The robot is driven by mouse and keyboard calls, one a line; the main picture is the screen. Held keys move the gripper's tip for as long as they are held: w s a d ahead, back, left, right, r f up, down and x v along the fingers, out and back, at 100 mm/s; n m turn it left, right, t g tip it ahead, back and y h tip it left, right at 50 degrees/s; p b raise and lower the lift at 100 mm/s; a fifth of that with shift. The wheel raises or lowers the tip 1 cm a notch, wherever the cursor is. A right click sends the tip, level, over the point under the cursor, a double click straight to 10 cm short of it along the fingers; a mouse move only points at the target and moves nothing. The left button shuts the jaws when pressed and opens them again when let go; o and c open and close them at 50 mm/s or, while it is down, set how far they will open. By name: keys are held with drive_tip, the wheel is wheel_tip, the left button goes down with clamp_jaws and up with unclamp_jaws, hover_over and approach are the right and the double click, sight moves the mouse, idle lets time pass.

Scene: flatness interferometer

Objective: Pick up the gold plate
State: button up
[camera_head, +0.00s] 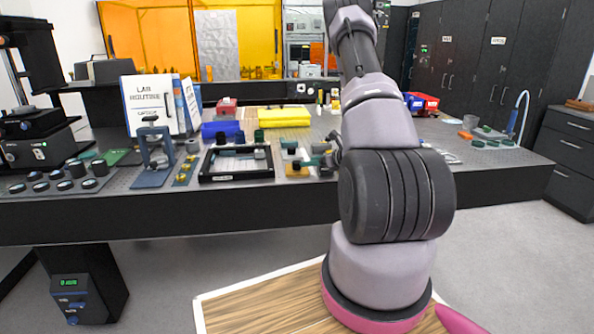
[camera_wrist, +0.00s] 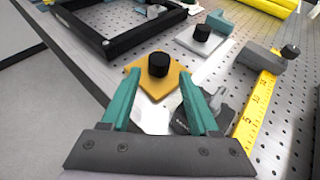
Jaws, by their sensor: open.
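The gold plate (camera_wrist: 156,91) lies on the perforated metal table top, close to the table's edge, with a black round knob (camera_wrist: 158,64) standing on it. My gripper (camera_wrist: 159,73) has two teal fingers, set apart. In the wrist view their tips appear at the left and right sides of the plate, with the knob between them. Nothing is held. Whether the fingertips touch the plate, I cannot tell. In the head view the gold plate (camera_head: 298,172) shows small near the table's front edge, left of my arm.
A black frame (camera_wrist: 118,35) lies behind the plate on the left. A silver plate with a black knob (camera_wrist: 203,40) is behind it. A yellow ruler (camera_wrist: 254,110) with a grey block (camera_wrist: 262,60) lies on the right. A dark grey part (camera_wrist: 190,122) sits close by the right finger.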

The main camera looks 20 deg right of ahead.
sight(301, 170)
drive_tip(key=x, duration=0.5)
drive_tip(key=shift+w+a+f, duration=0.15)
drive_tip(key=shift+w, duration=0.1)
clamp_jaws()
